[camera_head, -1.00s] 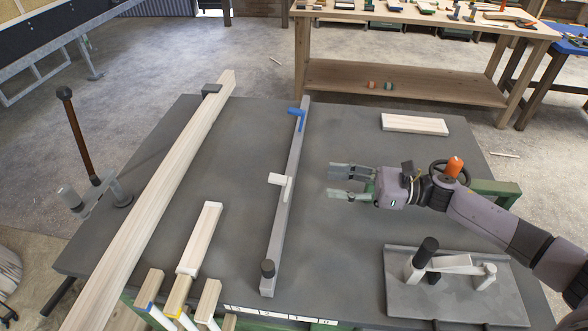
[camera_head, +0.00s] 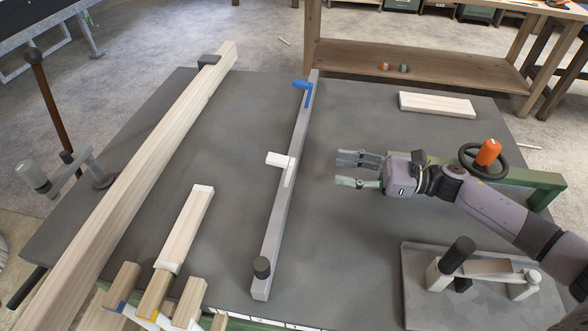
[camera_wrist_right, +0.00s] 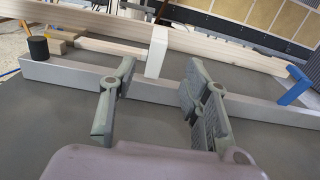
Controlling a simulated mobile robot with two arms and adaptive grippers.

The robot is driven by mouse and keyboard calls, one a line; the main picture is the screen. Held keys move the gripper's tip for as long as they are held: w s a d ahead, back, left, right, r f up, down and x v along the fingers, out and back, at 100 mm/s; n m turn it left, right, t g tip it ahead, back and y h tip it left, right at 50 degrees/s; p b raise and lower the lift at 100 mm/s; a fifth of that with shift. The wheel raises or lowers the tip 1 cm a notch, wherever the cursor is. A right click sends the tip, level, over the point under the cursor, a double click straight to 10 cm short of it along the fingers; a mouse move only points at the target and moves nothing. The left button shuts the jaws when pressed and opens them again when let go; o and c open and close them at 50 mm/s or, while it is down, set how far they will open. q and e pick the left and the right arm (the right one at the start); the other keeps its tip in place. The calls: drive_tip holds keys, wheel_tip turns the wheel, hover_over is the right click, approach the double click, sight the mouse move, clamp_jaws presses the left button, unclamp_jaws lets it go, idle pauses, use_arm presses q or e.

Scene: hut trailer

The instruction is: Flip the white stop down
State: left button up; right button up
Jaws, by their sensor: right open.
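The white stop (camera_head: 281,161) is an L-shaped piece on the long grey rail (camera_head: 275,230) in the middle of the table, its arm sticking out to the left of the rail. In the right wrist view the white stop (camera_wrist_right: 157,51) stands up above the rail (camera_wrist_right: 70,77), beyond and between my fingers. My right gripper (camera_head: 360,170) is open and empty, to the right of the rail and apart from the stop. It also shows in the right wrist view (camera_wrist_right: 157,105) with its fingers spread. My left gripper is not in view.
A blue stop (camera_head: 304,88) sits at the rail's far end and a black knob (camera_head: 261,267) at its near end. A long timber (camera_head: 150,160) and a shorter board (camera_head: 186,228) lie left. A clamp fixture (camera_head: 485,270) stands at right front. The table between gripper and rail is clear.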

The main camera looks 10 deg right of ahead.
drive_tip(key=p+x, duration=0.3)
drive_tip(key=x, duration=0.9)
drive_tip(key=shift+s, duration=0.1)
drive_tip(key=shift+c, duration=0.3)
clamp_jaws()
